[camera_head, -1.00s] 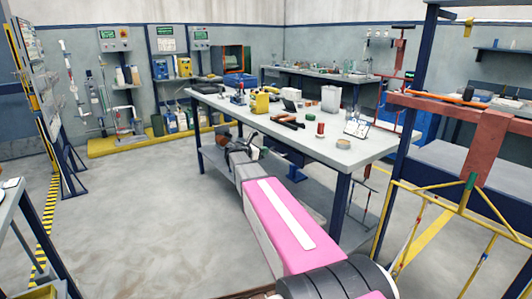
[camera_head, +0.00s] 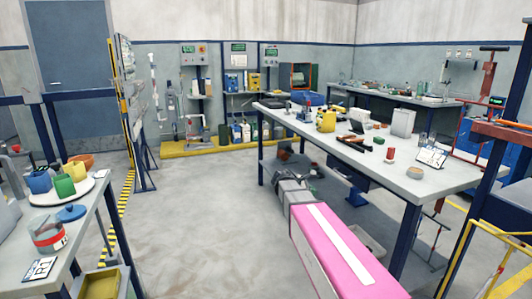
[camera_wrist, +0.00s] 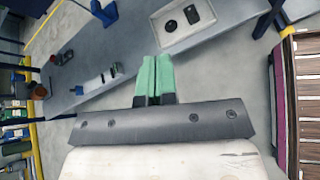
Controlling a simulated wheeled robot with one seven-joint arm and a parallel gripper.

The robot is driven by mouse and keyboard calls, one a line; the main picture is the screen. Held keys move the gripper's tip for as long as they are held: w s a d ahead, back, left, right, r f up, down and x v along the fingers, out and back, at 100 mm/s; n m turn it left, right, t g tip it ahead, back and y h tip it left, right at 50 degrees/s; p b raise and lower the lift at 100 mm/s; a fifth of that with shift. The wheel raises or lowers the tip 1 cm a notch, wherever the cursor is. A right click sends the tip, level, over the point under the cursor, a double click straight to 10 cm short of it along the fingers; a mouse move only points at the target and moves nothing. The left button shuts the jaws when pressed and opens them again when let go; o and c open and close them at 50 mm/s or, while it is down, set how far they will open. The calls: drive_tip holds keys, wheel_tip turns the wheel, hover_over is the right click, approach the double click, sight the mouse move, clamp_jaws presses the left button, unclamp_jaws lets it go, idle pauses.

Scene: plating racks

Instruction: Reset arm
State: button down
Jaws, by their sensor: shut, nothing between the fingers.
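My gripper (camera_wrist: 153,78) shows in the wrist view with its two green fingers together and nothing between them. In the camera_head view my pink arm reaches forward from the lower right, and its far end is low beside the long workbench (camera_head: 455,178). The fingers themselves are hard to make out there. In the wrist view a pale tray (camera_wrist: 167,38) with dark items lies on a grey surface beyond the fingertips. The fingers appear apart from it.
A left table (camera_head: 92,212) holds a round white tray with small containers, a grey-red jar (camera_head: 48,236) and an R1 card (camera_head: 40,269). A yellow rail (camera_head: 480,230) stands at the right. Open floor (camera_head: 200,220) lies between the tables. Wall shelves stand behind.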

drive_tip(key=s+a+f+m+g+y, duration=0.1)
drive_tip(key=s+a+f+m+y, duration=0.2)
drive_tip(key=s, duration=0.8)
drive_tip(key=s+a+f+m+g+y, duration=0.2)
drive_tip(key=s+a+f+m+y, duration=0.1)
drive_tip(key=s+f+m+y, duration=0.5)
drive_tip(key=s+f+m, duration=0.3)
drive_tip(key=f+m, duration=0.1)
drive_tip(key=m, duration=0.2)
drive_tip(key=shift+f+y, duration=0.25)
drive_tip(key=shift+y, duration=0.05)
